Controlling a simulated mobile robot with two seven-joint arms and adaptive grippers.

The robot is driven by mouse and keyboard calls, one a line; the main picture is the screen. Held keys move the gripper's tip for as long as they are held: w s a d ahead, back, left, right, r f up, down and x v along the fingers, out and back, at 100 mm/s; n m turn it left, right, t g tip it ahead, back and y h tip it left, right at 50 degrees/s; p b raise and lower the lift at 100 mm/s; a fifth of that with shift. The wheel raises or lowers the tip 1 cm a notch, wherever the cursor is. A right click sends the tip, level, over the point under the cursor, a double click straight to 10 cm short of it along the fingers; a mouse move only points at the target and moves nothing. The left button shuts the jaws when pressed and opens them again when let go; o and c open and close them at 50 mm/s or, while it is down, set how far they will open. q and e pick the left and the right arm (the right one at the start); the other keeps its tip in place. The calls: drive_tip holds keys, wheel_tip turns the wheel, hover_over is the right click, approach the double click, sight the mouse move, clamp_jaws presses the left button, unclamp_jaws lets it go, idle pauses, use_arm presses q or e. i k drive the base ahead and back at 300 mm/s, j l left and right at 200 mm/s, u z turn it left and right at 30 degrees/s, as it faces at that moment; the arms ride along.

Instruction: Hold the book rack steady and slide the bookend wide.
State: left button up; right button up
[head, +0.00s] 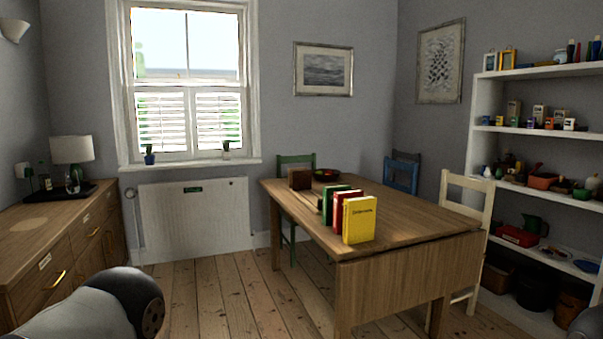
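Three books stand upright on the wooden table: a green book (337,198), a red book (346,208) and a yellow book (359,220) nearest me. A brown wooden block-like piece (300,179) stands behind and left of them; I cannot tell whether it is the bookend or part of the rack. A small dark part (320,204) shows at the left of the green book. The rack's base is mostly hidden by the books. Neither gripper is in view; only part of my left arm shows at the bottom left.
The wooden table (425,228) has bare top to the right of the books. A dark bowl with fruit (327,175) sits at its back. Green, blue and cream (465,205) chairs surround it. A sideboard (60,240) stands left, shelves (540,130) right. Floorboards (215,290) lie clear in front.

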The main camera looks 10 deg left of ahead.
sight(303, 180)
drive_tip(key=i+j+u, duration=0.4)
drive_tip(key=i, duration=0.35)
drive_tip(key=i+u, duration=0.4)
drive_tip(key=i, duration=0.35)
drive_tip(key=i+z, duration=0.2)
drive_tip(key=i, duration=0.35)
drive_tip(key=i+j+z, duration=0.25)
drive_tip(key=i, duration=0.25)
drive_tip(key=i+j+z, duration=0.2)
drive_tip(key=i, duration=0.3)
drive_tip(key=i+j+z, duration=0.25)
drive_tip(key=i, duration=0.25)
drive_tip(key=i+j+z, duration=0.2)
drive_tip(key=z, duration=0.2)
drive_tip(key=i+j+z, duration=0.2)
drive_tip(key=z, duration=0.2)
drive_tip(key=i+j+z, duration=0.15)
drive_tip(key=j+z, duration=0.2)
drive_tip(key=i+j+z, duration=0.1)
drive_tip(key=j+z, duration=0.45)
drive_tip(key=j, duration=0.3)
drive_tip(key=i+j+z, duration=0.2)
drive_tip(key=j, duration=0.3)
drive_tip(key=k+l, duration=0.05)
drive_tip(key=k, duration=0.05)
